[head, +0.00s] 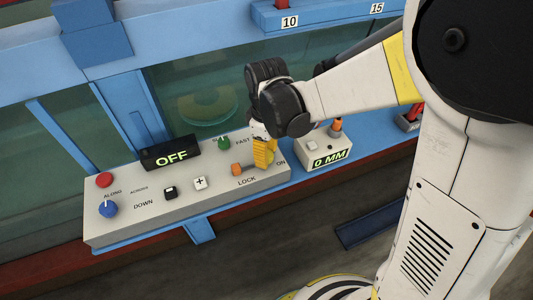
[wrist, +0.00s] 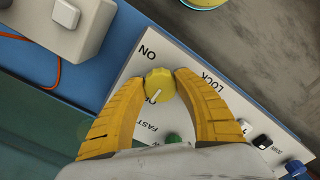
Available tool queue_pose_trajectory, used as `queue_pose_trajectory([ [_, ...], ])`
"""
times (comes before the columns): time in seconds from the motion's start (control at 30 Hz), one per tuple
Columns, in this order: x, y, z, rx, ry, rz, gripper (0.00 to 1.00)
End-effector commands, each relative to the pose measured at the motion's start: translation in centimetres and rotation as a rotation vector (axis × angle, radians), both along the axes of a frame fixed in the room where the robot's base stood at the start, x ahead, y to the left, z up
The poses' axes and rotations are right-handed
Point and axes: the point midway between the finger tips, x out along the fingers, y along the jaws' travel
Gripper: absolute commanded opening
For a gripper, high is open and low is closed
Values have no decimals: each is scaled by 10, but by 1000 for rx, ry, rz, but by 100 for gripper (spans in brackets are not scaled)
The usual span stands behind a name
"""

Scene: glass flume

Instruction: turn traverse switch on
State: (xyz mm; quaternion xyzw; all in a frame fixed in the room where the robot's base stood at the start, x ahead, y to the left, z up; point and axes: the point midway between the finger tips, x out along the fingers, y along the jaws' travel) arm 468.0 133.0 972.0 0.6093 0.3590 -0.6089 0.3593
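The traverse switch is a round yellow knob (wrist: 160,82) with a white pointer line, on the pale control panel (head: 125,225). In the wrist view its pointer is turned toward the partly covered OFF lettering, away from the ON lettering. The display (head: 171,153) reads OFF. My gripper (head: 263,160) is over the right end of the panel, fingers pointing down. In the wrist view the yellow fingertips of my gripper (wrist: 160,76) are on both sides of the knob and appear to be shut on it.
An orange lock switch (head: 237,169) is close left of my fingers, and a green knob (head: 224,143) is behind them. A smaller box (head: 312,148) with a 0 MM display stands close on the right. Red and blue knobs and two buttons are farther left. Glass rises behind.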

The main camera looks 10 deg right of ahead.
Motion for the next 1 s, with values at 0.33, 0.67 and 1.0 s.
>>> queue_pose_trajectory([
  [0.33,0,0,-1,0,1,-21,7],
  [0.67,-1,0,-1,0,1,-199,7],
  [1.0,-2,1,-1,0,1,-516,7],
])
